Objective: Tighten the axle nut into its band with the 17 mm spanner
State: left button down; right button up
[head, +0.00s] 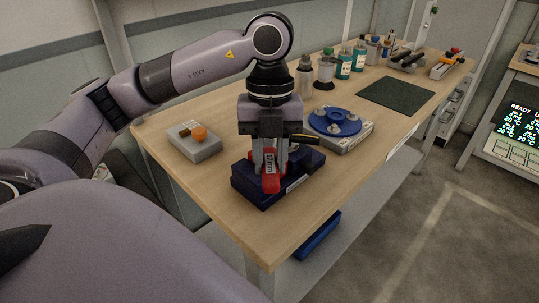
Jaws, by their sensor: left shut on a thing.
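My left gripper (270,168) points down over the near part of the table. It is shut on a red-handled tool (270,184) with a pale label, which looks like the spanner; the label is too small to read surely. The tool is at a dark blue block (247,191); I cannot tell whether it rests in the block or is clear of it. My right gripper is not in view.
A grey box with an orange knob (200,134) stands left of the gripper. Bottles (344,63), a dark mat (397,96) and other items stand farther back on the wooden table (208,176). A screen (517,122) reads READY at the right.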

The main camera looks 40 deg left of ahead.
pick_arm(q)
jog(key=shift+r+p, duration=2.6)
jog(key=shift+r, duration=0.6)
jog(key=shift+f, duration=0.1)
